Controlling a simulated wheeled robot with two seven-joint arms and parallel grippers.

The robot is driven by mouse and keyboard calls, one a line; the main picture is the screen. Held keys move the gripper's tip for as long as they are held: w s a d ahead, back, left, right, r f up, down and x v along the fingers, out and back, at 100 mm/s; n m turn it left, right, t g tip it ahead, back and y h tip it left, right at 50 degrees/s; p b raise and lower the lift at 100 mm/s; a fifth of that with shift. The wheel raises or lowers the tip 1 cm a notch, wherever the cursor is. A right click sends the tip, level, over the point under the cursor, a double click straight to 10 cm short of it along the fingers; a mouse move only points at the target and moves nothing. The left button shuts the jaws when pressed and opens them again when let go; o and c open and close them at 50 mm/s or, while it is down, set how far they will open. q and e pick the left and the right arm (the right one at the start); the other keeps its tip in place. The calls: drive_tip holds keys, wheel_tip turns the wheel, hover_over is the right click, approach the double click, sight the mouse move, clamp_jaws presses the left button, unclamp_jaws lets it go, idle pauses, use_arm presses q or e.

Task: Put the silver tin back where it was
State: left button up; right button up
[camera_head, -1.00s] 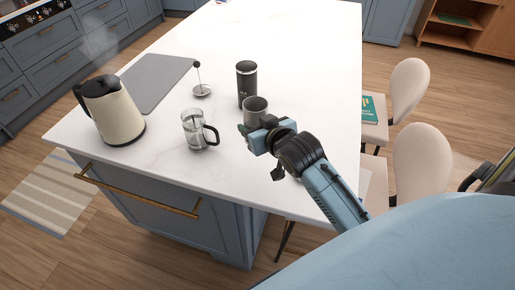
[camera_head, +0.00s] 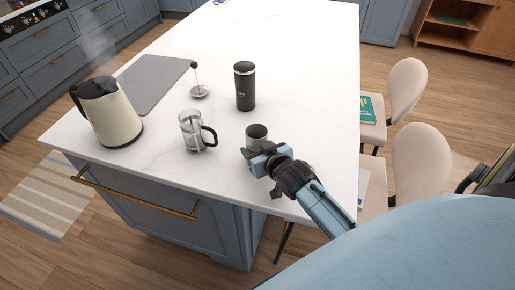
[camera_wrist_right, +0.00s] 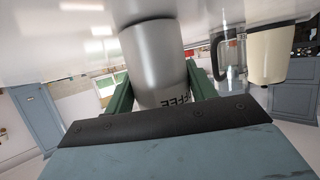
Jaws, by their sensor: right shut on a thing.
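The silver tin (camera_head: 257,133) is an open grey metal cylinder, upright at the near right part of the white island top. My right gripper (camera_head: 262,155) is shut around its side. In the right wrist view the tin (camera_wrist_right: 155,62) stands between the green fingers of my gripper (camera_wrist_right: 160,95), with dark lettering partly hidden by the gripper. Its base is close to the white surface; I cannot tell whether it touches. My left gripper is not in view.
A black tumbler (camera_head: 245,87) stands behind the tin. A glass press jug (camera_head: 192,130) is to its left, its plunger lid (camera_head: 199,91) further back. A cream kettle (camera_head: 112,115) steams near a grey mat (camera_head: 155,80). The white top (camera_head: 305,70) is clear behind and right.

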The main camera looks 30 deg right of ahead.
drive_tip(key=shift+f, duration=0.1)
drive_tip(key=o, duration=1.1)
drive_tip(key=shift+s+r, duration=0.2)
drive_tip(key=v, duration=1.1)
drive_tip(key=shift+s+r+p, duration=0.2)
drive_tip(key=shift+s+p, duration=0.05)
drive_tip(key=shift+p, duration=0.1)
